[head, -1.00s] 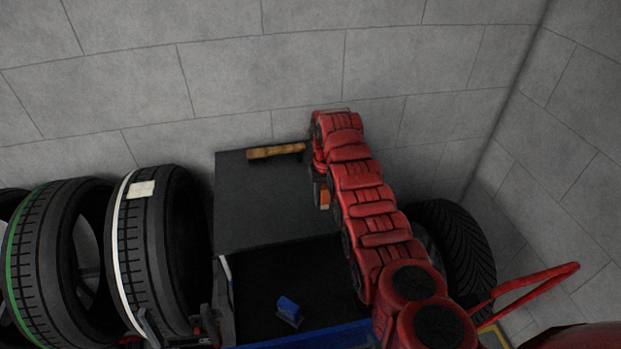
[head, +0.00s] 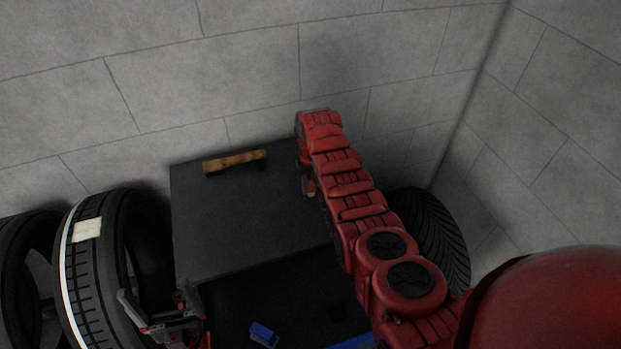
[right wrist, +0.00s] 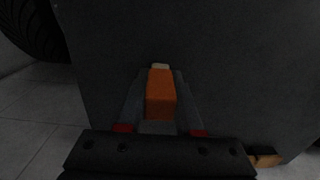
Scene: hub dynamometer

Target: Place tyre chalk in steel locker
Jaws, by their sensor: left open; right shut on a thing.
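The tyre chalk looks like an orange block with a pale tip. It is a small orange patch beside my right arm in the head view (head: 311,187) and shows clearly in the right wrist view (right wrist: 160,94). My right gripper (right wrist: 160,100) is shut on it, with a finger on each side. In the head view they are over the right part of a dark grey flat top (head: 240,225), which may be the steel locker; I cannot tell whether they touch it. No locker opening is clearly visible. My left gripper (head: 157,318) is open and empty at lower left.
A wooden-handled tool (head: 235,161) lies on the dark top's back left. A blue object (head: 263,334) lies on a lower dark surface in front. Tyres stand at left (head: 95,265) and right (head: 432,240). Block walls close the back and right. The top's middle is clear.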

